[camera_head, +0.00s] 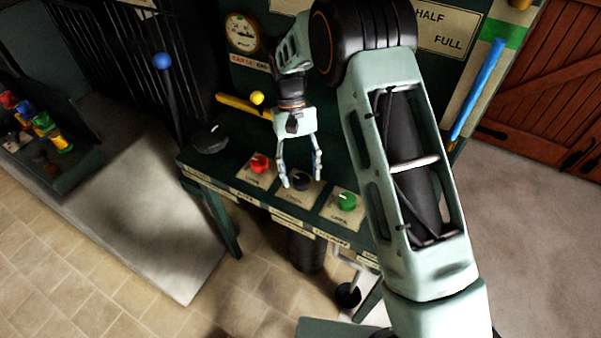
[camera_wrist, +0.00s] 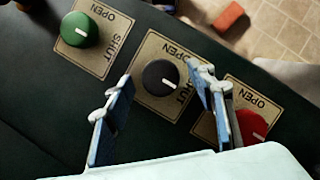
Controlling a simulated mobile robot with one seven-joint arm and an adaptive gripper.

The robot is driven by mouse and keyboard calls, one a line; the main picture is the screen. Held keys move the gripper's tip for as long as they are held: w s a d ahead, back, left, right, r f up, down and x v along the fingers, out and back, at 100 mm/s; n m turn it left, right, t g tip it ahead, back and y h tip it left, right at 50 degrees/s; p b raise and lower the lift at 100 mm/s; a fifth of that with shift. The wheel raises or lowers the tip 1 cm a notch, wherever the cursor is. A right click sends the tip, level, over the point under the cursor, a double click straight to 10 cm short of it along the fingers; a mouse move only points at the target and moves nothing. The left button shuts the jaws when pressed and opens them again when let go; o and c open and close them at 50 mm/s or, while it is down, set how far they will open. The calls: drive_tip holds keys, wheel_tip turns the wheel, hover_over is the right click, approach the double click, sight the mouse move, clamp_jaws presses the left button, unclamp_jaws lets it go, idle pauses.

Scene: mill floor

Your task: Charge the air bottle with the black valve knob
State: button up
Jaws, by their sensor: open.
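The black valve knob (camera_wrist: 160,77) sits on a plate marked OPEN and SHUT, between the green knob (camera_wrist: 80,29) and the red knob (camera_wrist: 251,125). Its white pointer line slants toward the SHUT side. My gripper (camera_wrist: 160,105) is open, with blue-padded fingers on either side of the black knob in the wrist view. In the head view my gripper (camera_head: 302,184) hangs over the black knob (camera_head: 302,181), between the red knob (camera_head: 259,163) and the green knob (camera_head: 346,201). I cannot tell whether the fingers touch it. A dark cylinder (camera_head: 307,252), perhaps a bottle, stands under the bench.
A round gauge (camera_head: 242,33) is on the back panel. A yellow lever (camera_head: 243,105) and a black object (camera_head: 210,138) are left of the knobs. A blue bar (camera_head: 477,90) is at right. A blue-knobbed lever (camera_head: 162,61) stands at left.

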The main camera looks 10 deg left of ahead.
drive_tip(key=v, duration=1.1)
drive_tip(key=shift+r, duration=0.3)
drive_tip(key=shift+w, duration=0.1)
